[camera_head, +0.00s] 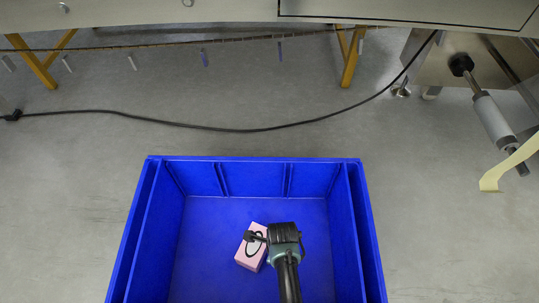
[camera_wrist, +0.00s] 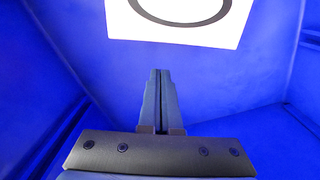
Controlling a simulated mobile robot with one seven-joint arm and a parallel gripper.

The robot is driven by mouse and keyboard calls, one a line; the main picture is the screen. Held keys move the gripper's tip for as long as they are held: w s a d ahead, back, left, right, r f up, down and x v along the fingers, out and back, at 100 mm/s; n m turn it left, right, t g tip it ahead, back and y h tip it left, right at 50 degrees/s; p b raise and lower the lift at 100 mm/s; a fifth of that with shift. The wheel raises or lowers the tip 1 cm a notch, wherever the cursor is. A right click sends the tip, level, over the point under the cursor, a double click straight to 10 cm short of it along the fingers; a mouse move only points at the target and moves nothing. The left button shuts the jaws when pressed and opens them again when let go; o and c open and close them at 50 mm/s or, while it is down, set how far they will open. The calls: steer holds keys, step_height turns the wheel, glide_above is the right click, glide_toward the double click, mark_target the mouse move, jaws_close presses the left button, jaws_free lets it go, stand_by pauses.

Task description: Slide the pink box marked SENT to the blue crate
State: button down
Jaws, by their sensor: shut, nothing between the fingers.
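A pink box (camera_head: 247,262) with a white label and a black ring lies inside the blue crate (camera_head: 363,220), on its floor near the middle. No lettering on it can be read. My arm covers part of its right side in the head view. In the wrist view the box's white face (camera_wrist: 230,28) with part of the black ring shows at the top, beyond my fingertips. My gripper (camera_wrist: 160,72) is shut and empty, with its fingers pointing toward the box. A strip of blue shows between the fingertips and the box face; contact cannot be told.
The crate's tall walls stand around the box and my gripper. A black cable (camera_head: 230,130) runs across the grey floor behind the crate. A machine with yellow legs (camera_head: 350,60) stands at the back, and a roller (camera_head: 494,118) with a pale strip is at right.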

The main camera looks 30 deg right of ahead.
step_height(320, 180, up, 10)
steer(key=p, duration=0.6)
steer(key=shift+p, duration=0.4)
steer(key=shift+s, duration=0.1)
